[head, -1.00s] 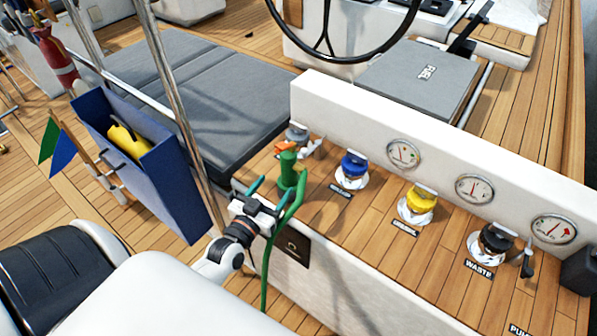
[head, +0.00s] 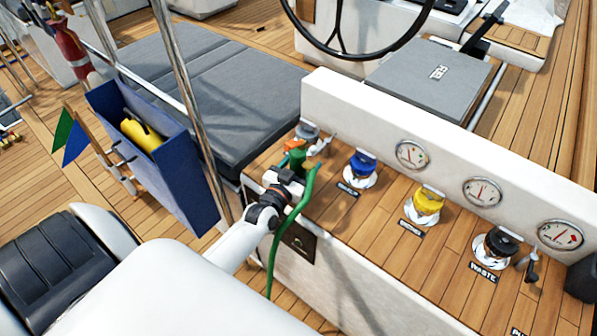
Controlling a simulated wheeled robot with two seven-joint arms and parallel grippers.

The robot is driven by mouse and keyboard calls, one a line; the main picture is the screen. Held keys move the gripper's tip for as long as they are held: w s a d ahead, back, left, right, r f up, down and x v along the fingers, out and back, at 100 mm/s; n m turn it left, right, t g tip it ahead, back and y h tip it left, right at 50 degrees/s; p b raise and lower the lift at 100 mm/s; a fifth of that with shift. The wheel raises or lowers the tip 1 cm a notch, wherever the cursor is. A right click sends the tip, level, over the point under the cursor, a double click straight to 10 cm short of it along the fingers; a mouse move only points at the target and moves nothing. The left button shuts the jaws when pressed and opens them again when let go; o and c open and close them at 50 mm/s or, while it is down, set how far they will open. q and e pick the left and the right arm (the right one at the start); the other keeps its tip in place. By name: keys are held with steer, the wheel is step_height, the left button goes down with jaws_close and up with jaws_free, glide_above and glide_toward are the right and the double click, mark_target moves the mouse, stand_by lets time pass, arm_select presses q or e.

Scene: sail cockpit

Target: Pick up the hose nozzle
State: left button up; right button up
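The hose nozzle (head: 297,157) is green with an orange part on top. It stands upright at the left end of the wooden counter, and its lower part is hidden behind my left gripper. A green hose (head: 283,228) arches beside it and hangs down over the counter's front. My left gripper (head: 295,174) is right at the nozzle, on its near side. Its fingers are mostly hidden, so I cannot tell whether they are closed on the nozzle. My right gripper is not in view.
The wooden counter (head: 385,240) holds blue (head: 362,164), yellow (head: 427,200) and black (head: 497,242) deck fittings to the right. A grey fitting (head: 307,130) stands close behind the nozzle. A blue pocket bin (head: 182,185) and metal rails (head: 185,85) are at the left.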

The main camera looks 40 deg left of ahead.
mark_target(297, 143)
arm_select(q)
steer(key=c, duration=1.2)
steer(key=shift+c, duration=0.7)
step_height(297, 143, up, 10)
steer(key=shift+r+p, duration=0.1)
steer(key=shift+p, duration=0.7)
steer(key=shift+r+p, duration=0.6)
steer(key=shift+r, duration=0.05)
steer(key=shift+r+p, duration=0.9)
steer(key=shift+p, duration=0.15)
steer(key=shift+f, duration=0.1)
